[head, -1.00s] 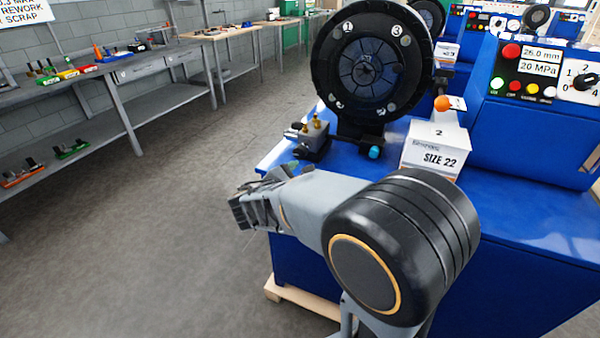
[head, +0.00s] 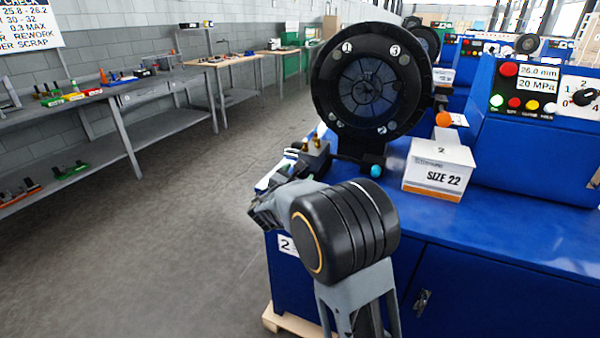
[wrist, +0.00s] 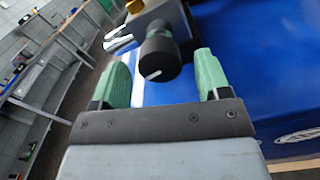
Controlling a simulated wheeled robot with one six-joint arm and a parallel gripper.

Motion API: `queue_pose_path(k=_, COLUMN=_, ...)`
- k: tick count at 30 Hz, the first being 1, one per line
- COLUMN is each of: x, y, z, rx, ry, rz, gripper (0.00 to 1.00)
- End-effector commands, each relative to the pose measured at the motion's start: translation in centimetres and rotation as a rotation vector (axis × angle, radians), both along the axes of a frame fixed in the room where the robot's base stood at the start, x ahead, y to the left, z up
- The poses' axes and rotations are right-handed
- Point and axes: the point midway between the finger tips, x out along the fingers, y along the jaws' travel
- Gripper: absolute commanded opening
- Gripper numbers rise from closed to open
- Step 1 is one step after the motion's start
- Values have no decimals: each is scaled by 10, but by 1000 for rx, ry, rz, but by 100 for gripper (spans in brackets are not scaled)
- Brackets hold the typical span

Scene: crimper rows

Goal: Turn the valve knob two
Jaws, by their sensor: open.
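The valve knob (wrist: 159,57) is a black cylinder with a white mark on its end. In the wrist view it sticks out of a grey valve block (wrist: 172,14). In the head view the block (head: 314,158) with brass fittings stands at the left front of the blue bench, below the big round black head; the knob cannot be made out clearly there. My gripper (wrist: 162,74) is open, its two green fingers apart, one to each side of the knob in the picture. I see no contact. My gripper's end also shows in the head view (head: 263,211), partly hidden by my arm.
A white SIZE 22 box (head: 437,172) stands on the blue bench (head: 500,215), right of the crimper head (head: 368,85). A control panel (head: 540,88) stands at right. Floor on the left is clear.

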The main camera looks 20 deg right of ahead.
Motion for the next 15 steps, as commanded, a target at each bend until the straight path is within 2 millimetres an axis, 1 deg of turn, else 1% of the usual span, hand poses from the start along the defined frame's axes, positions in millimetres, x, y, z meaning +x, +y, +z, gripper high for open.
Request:
queue_pose_path(k=1, x=4, y=-5, z=0, rx=0, ry=0, rz=-2, gripper=70)
queue_pose_path(k=6, x=13, y=-14, z=0, rx=0, ry=0, rz=-1, gripper=70)
queue_pose_path(k=15, x=16, y=-18, z=0, rx=1, ry=1, rz=0, gripper=70)
